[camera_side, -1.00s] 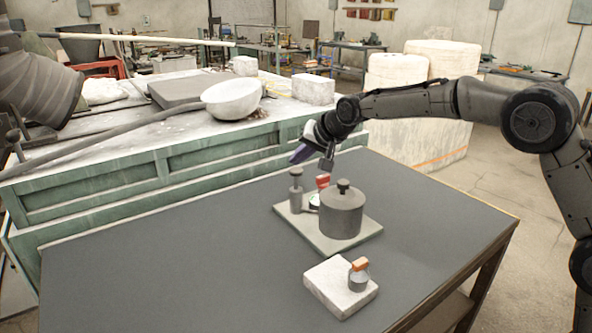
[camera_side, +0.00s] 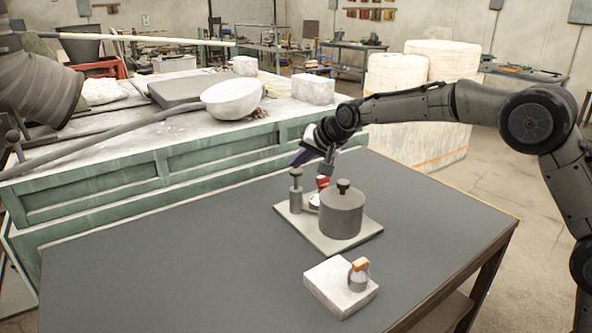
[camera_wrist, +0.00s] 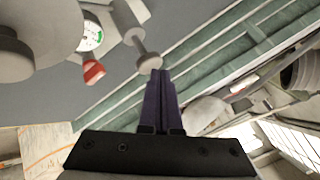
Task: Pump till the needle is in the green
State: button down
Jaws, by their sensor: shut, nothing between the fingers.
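A hand pump (camera_side: 296,201) with a dark knob (camera_side: 296,172) on its plunger stands upright on a pale base plate (camera_side: 318,241), beside a grey tank (camera_side: 342,214). Between them sits a small gauge (camera_side: 314,200) with a red part (camera_side: 322,182). In the wrist view the white gauge dial (camera_wrist: 92,36) shows some green marking; I cannot read the needle. The pump knob (camera_wrist: 149,62) is at the tip of my gripper (camera_wrist: 160,74). My purple fingers are shut and empty, just above the knob in the side view (camera_side: 296,162); contact is unclear.
The table's left side is clear. A green workbench (camera_side: 200,165) with a white bowl (camera_side: 232,100) stands behind.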

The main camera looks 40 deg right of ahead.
aim_at(300, 173)
jog(key=shift+f, duration=1.85)
dwell(1.2)
jog(key=shift+r, duration=2.45)
jog(key=shift+r, duration=2.55)
